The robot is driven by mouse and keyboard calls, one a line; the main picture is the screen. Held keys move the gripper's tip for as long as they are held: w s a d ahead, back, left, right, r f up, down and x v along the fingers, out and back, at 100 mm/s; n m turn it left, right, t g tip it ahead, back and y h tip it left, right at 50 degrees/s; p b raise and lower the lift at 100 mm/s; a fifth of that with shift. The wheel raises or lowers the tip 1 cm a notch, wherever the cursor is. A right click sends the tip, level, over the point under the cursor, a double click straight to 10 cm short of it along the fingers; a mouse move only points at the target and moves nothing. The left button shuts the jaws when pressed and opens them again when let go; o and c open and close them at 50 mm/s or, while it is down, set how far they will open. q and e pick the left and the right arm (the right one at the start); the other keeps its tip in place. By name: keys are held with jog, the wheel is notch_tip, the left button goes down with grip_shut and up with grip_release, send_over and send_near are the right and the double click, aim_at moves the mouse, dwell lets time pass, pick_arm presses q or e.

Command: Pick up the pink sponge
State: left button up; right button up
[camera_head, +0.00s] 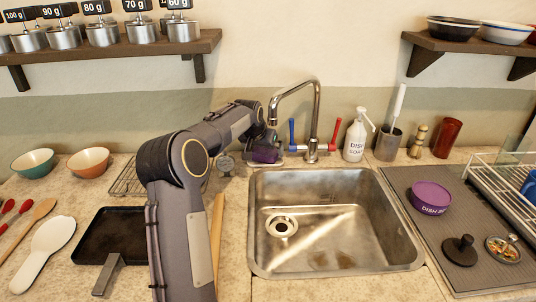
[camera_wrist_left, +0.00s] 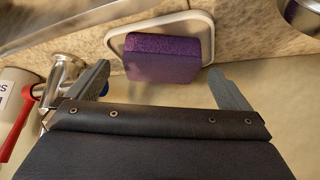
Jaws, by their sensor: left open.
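The sponge (camera_head: 265,156) looks purple rather than clear pink and sits behind the sink, left of the faucet. In the left wrist view the sponge (camera_wrist_left: 165,58) rests on a pale dish with a raised rim (camera_wrist_left: 116,40). My left gripper (camera_head: 264,146) reaches over from the left and is right at the sponge, hiding part of it. In the left wrist view my left gripper (camera_wrist_left: 158,69) is open, one finger to each side of the sponge, with visible gaps. My right gripper is in neither view.
The faucet (camera_head: 316,110) with blue and red handles stands close right of the sponge. A soap bottle (camera_head: 355,138) is farther right. The metal sink (camera_head: 335,225) lies in front. A wire rack (camera_head: 128,182) and a dark pan (camera_head: 105,232) are at left.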

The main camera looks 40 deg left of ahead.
aim_at(264, 151)
pick_arm(q)
jog(key=shift+x, duration=1.4)
jog(key=c, duration=1.1)
jog(key=shift+o, duration=0.2)
notch_tip(264, 151, up, 10)
jog(key=shift+r+p, duration=0.1)
jog(key=shift+p, duration=0.6)
jog(key=o, duration=0.4)
jog(key=shift+c, duration=1.3)
